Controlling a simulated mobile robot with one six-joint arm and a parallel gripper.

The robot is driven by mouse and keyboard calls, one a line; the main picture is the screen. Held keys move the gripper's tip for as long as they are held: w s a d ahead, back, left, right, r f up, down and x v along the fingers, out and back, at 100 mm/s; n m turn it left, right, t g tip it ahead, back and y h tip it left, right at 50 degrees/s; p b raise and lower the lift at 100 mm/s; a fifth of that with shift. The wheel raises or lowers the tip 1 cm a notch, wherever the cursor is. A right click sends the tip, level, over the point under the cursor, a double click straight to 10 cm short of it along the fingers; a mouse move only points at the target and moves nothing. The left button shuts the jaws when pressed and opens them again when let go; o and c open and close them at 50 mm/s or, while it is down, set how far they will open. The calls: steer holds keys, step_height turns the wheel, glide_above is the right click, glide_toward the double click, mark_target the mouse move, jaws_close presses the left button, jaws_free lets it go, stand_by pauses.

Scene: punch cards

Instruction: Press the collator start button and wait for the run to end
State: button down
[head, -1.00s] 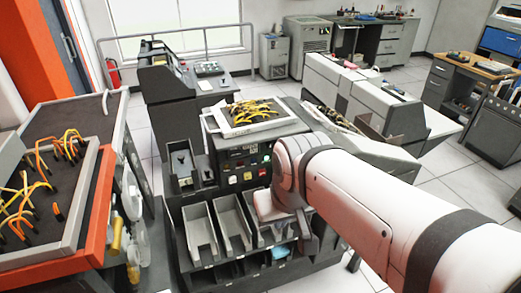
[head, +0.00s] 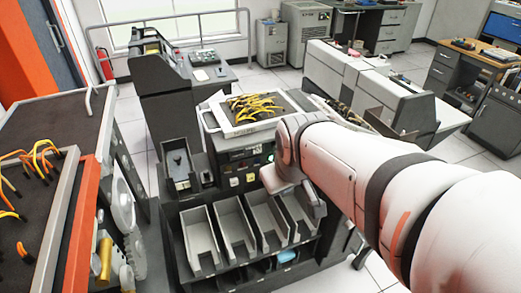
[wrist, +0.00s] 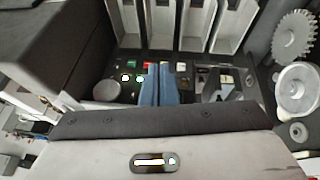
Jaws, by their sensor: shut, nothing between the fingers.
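The collator (head: 165,215) is a dark machine with a row of open grey bins and a control panel (head: 237,172) above them. In the head view my arm covers the panel's right part. In the wrist view the panel (wrist: 196,72) shows lit green-white buttons (wrist: 126,78), part of a red button (wrist: 148,65) and a black knob-like part. My gripper (wrist: 163,70) shows there as two blue fingers side by side, shut and empty, over the panel. They partly cover the buttons near the red one. I cannot tell whether the fingertips touch the panel.
A tray (head: 214,117) of yellow cables rests on top of the collator. An orange-edged cable panel (head: 80,225) stands close at the left.

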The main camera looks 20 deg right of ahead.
steer(key=w+d+f+n+t+h+b, duration=0.35)
steer(key=w+d+f+n+b, duration=0.45)
steer(key=w+d+f, duration=0.45)
steer(key=w+f+n+t+y+b, duration=0.4)
steer(key=w+f+n+y+b, duration=0.1)
steer(key=w+f+n+b, duration=0.4)
steer(key=shift+w+d+f+t+b, duration=0.3)
steer(key=shift+w+f+b, duration=0.65)
steer(key=shift+w+f, duration=1.35)
